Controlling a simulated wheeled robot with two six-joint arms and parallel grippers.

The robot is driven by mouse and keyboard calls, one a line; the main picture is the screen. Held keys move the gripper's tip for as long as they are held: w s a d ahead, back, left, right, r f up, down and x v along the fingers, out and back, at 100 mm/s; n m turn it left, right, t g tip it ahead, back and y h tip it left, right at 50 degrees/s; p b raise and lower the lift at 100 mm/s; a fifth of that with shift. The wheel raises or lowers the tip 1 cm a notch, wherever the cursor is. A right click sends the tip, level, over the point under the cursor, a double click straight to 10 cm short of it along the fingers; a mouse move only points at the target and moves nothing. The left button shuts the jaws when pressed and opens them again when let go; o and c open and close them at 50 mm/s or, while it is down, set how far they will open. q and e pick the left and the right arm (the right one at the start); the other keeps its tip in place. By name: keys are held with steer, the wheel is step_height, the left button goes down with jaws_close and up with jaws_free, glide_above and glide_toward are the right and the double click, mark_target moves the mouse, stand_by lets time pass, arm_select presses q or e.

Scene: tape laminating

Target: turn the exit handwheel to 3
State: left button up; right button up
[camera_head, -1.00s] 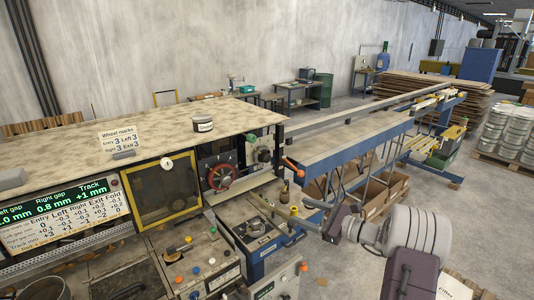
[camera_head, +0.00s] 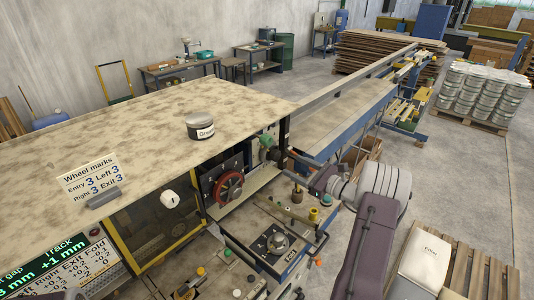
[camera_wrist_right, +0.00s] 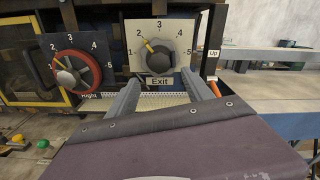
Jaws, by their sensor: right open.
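The exit handwheel (camera_wrist_right: 160,60) is a dark round knob on a white plate marked 1 to 5, with "Exit" below it. Its yellow pointer points up-left, near the 2. My right gripper (camera_wrist_right: 161,82) is open, its two grey fingers reaching toward the plate, one to each side of the knob's lower part. I cannot tell whether they touch it. In the head view, the right gripper (camera_head: 300,163) is near the exit panel, small and partly hidden. My left gripper is not in view.
The red right handwheel (camera_wrist_right: 78,72) is left of the exit plate; it also shows in the head view (camera_head: 229,186). A sign (camera_head: 92,178) reads 3 for every wheel. A tin (camera_head: 200,128) stands on the machine top. An orange-tipped lever (camera_wrist_right: 212,81) is close on the right.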

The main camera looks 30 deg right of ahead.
mark_target(278, 158)
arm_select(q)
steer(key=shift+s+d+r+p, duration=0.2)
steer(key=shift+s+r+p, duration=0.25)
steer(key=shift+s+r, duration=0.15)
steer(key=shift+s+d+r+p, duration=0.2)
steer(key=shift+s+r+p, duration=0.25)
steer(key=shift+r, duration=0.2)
arm_select(e)
steer(key=p+x, duration=0.3)
steer(key=x, duration=0.5)
steer(key=shift+a+r, duration=0.1)
steer(key=shift+r, duration=0.1)
steer(key=shift+s+r, duration=0.15)
steer(key=shift+s, duration=0.35)
jaws_close()
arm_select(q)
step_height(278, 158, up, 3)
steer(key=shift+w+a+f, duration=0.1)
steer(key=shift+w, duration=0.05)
